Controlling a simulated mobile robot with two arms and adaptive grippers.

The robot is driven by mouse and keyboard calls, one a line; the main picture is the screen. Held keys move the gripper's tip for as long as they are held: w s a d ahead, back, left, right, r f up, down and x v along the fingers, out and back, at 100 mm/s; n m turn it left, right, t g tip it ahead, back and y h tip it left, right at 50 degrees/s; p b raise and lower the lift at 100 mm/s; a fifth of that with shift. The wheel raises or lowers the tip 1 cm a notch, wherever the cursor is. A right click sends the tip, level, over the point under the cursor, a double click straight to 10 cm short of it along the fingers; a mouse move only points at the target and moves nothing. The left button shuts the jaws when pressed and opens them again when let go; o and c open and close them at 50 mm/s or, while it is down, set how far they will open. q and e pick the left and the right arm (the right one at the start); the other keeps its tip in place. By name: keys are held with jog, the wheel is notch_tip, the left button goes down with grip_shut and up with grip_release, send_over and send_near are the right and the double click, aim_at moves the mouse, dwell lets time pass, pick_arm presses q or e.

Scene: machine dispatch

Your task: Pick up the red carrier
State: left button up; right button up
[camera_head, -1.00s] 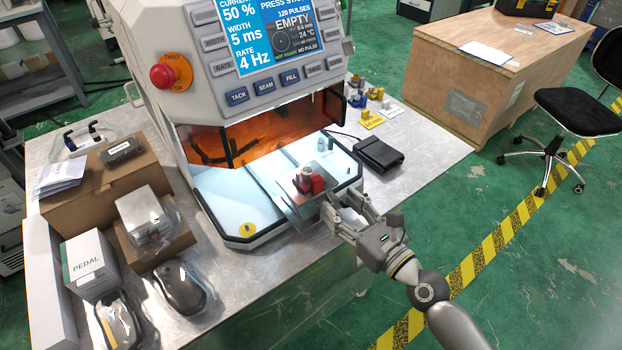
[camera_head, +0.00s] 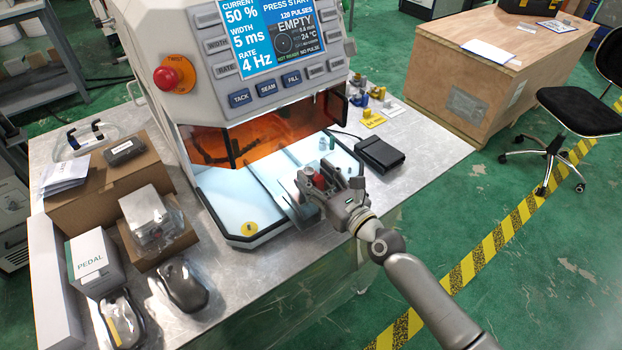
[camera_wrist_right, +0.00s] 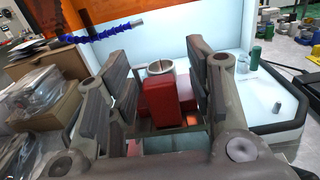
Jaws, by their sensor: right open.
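The red carrier (camera_wrist_right: 166,103) stands upright between the spread fingers of my right gripper in the right wrist view. A metal cylinder with a slotted top (camera_wrist_right: 161,68) is at its far side. In the head view only the carrier's red top (camera_head: 319,181) shows, because my right gripper (camera_head: 318,187) hides the rest. My right gripper is open, with a finger on each side of the carrier and a visible gap to the left finger. I cannot tell whether the right finger touches it. My left gripper is not in view.
The machine (camera_head: 235,70) with its amber window stands behind the carrier. A black pedal (camera_head: 379,153) lies to the right on the metal table (camera_head: 425,140). Small bottles (camera_wrist_right: 254,59) stand on the lit tray to the right. Boxes (camera_head: 95,262) and packaged parts fill the table's left side.

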jog(key=shift+s, duration=0.1)
jog(key=shift+c, duration=1)
grip_shut()
jog(key=shift+r, duration=0.15)
